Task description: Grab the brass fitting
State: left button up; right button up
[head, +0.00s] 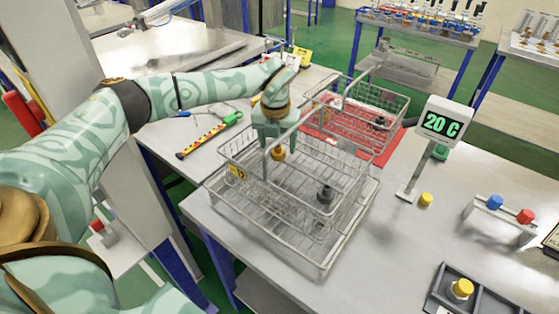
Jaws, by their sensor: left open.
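The brass fitting (278,154) is a small gold-coloured piece inside the near wire basket (235,198), towards its back left. My left gripper (277,163) points down into this basket, with its fingers open at the fitting. The fitting shows between the fingers, partly hidden by them; I cannot tell whether they touch it. A dark grey fitting (325,194) stands in the same basket, to the right and nearer. My right gripper is not in view.
A second wire basket (388,104) stands behind on a red mat (388,155). A display post reading 20 C (440,122) stands to the right, with a yellow cap (425,199) by it. A rack holds blue (494,202) and red (525,216) caps. Basket walls surround my gripper.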

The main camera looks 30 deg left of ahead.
pick_arm(q)
jog(key=shift+w+f+b, duration=0.25)
jog(key=shift+f+b, duration=0.2)
jog(key=shift+f, duration=0.65)
jog(key=shift+s+r, duration=0.1)
jog(key=shift+r, duration=0.15)
jog(key=c, duration=1.2)
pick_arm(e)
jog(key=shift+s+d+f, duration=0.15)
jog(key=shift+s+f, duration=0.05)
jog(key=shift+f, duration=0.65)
pick_arm(q)
jog(key=shift+r, duration=0.1)
